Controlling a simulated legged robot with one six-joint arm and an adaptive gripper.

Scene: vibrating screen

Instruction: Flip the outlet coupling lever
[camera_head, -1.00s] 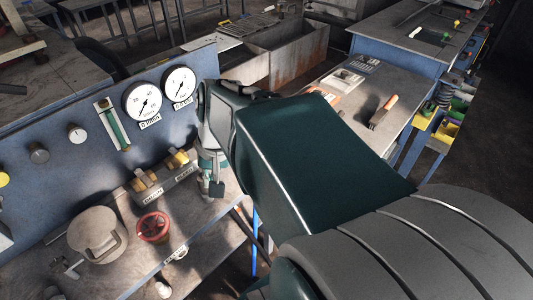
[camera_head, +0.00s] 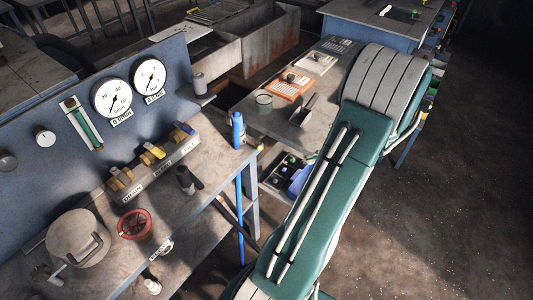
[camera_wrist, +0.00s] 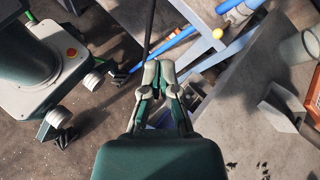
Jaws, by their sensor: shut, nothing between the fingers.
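In the wrist view my gripper (camera_wrist: 158,72) has its fingers together and is empty, above the floor beside the bench's blue legs. It does not show in the head view. Several brass valves (camera_head: 152,153) with yellow parts stand in a labelled row on the bench at left. A blue upright pipe (camera_head: 239,205) with a blue fitting (camera_head: 237,128) stands at the bench's right end. A blue pipe with a yellow ball (camera_wrist: 217,33) shows in the wrist view, apart from my gripper. I cannot tell which part is the outlet coupling lever.
The bench (camera_head: 205,165) carries a red bowl (camera_head: 134,224), a lidded pot (camera_head: 78,238) and a dark cup (camera_head: 186,180). A side table (camera_head: 265,125) holds an orange tray (camera_head: 290,84) and a scoop. Open floor lies at right.

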